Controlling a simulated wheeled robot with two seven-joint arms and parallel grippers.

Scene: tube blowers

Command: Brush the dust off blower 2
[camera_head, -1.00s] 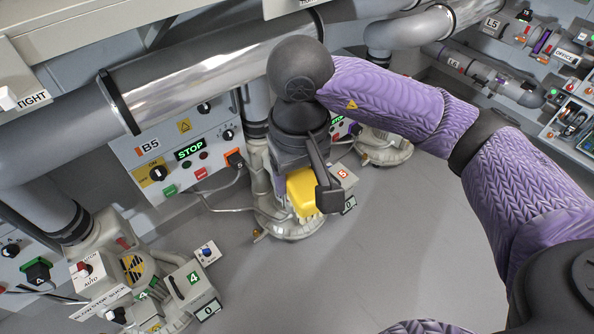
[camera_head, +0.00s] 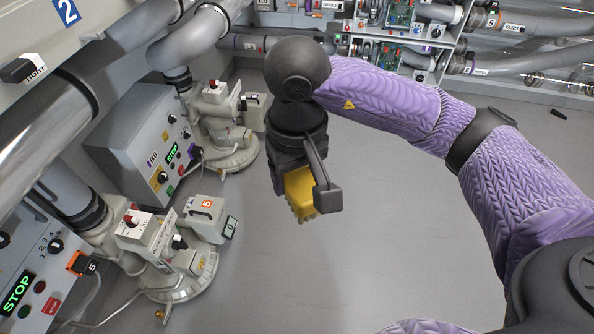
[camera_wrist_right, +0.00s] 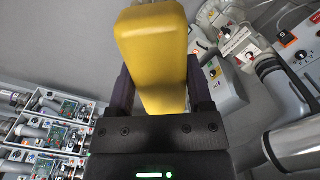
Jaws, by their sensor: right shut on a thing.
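My right gripper (camera_head: 300,188) is shut on a yellow block-shaped tool with a bumpy lower end (camera_head: 302,200), held above the floor. In the right wrist view the yellow tool (camera_wrist_right: 155,50) sits between the two dark fingers. I cannot make out bristles. No blower I can see is clearly marked 2. A grey blower with a 5 on its box (camera_head: 190,270) stands at the lower left. Another blower (camera_head: 228,140) stands farther back, its number unreadable. No dust can be made out. My left gripper is not in view.
A blue plate with a 2 (camera_head: 67,12) is at the upper left. A control box reading STOP (camera_head: 150,145) stands between the blowers, and another STOP panel (camera_head: 30,280) is at the left edge. Shelves (camera_head: 400,30) line the back. The grey floor (camera_head: 400,220) is open.

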